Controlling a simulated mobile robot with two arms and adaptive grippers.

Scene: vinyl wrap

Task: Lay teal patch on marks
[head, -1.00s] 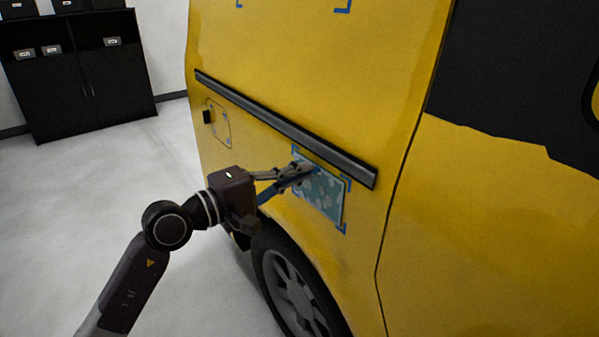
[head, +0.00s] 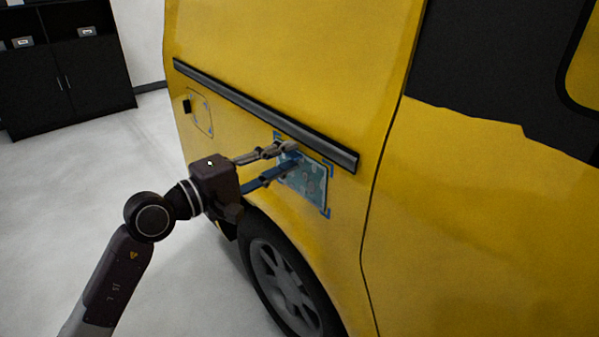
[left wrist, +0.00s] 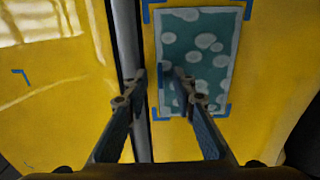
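The teal patch (head: 312,188) with pale round spots lies flat against the yellow van side, below the dark trim strip. In the left wrist view the patch (left wrist: 207,45) sits between the blue corner marks (left wrist: 249,10), roughly lined up with them. My left gripper (head: 289,155) is at the patch's upper left part in the head view. In the left wrist view its fingers (left wrist: 163,86) are spread with nothing held between them. One finger is over the trim strip and the other overlaps the patch's lower left part. Whether a fingertip touches the patch is unclear. My right gripper is not in view.
The dark trim strip (head: 262,115) runs along the van just above the patch. A wheel (head: 283,280) is below it. A small flap (head: 201,113) is to the left. Black cabinets (head: 68,75) stand at the far left, with clear floor between.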

